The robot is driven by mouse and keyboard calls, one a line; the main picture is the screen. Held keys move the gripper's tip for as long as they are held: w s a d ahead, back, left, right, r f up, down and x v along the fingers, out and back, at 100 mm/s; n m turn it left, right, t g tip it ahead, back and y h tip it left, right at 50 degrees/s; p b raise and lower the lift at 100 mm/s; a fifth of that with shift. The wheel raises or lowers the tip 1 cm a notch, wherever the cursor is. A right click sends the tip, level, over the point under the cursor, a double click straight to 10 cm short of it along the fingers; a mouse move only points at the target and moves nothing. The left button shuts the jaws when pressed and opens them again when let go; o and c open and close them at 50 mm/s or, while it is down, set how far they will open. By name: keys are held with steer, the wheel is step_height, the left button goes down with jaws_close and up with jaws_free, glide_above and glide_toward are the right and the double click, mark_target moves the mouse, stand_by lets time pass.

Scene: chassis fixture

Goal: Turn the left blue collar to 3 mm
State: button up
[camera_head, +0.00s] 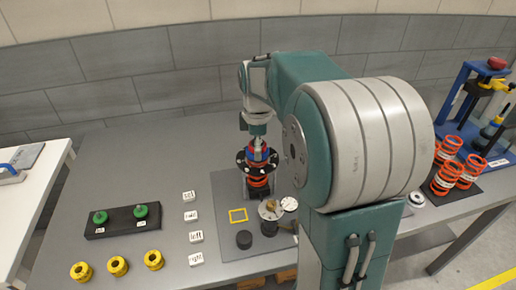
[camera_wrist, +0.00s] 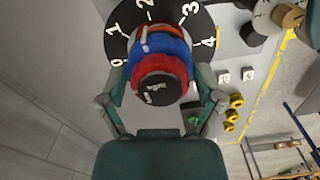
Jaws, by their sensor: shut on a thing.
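The blue collar (camera_head: 258,155) sits on an upright stack with red parts below it on the grey table. In the wrist view the blue collar (camera_wrist: 160,47) shows behind a red part and a black cap (camera_wrist: 160,88). A black dial (camera_wrist: 118,40) with white numbers 0 to 4 surrounds it. A white mark shows on the collar's upper left side, between 1 and 2; its exact reading is unclear. My gripper (camera_wrist: 161,76) is shut around the collar assembly, one finger on each side. In the head view my gripper (camera_head: 258,140) is above the stack, its fingers hard to see.
Red springs (camera_head: 446,175) and a blue press frame (camera_head: 485,110) stand at the right. Green-knobbed parts in a black holder (camera_head: 122,220), yellow rings (camera_head: 117,266) and white labels (camera_head: 190,215) lie at the left. My arm hides the table's middle right.

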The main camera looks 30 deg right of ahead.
steer(key=m, duration=0.5)
steer(key=shift+m, duration=0.3)
steer(key=m, duration=0.4)
steer(key=shift+m, duration=0.3)
steer(key=o, duration=0.9)
steer(key=shift+w, duration=0.1)
step_height(320, 180, up, 7)
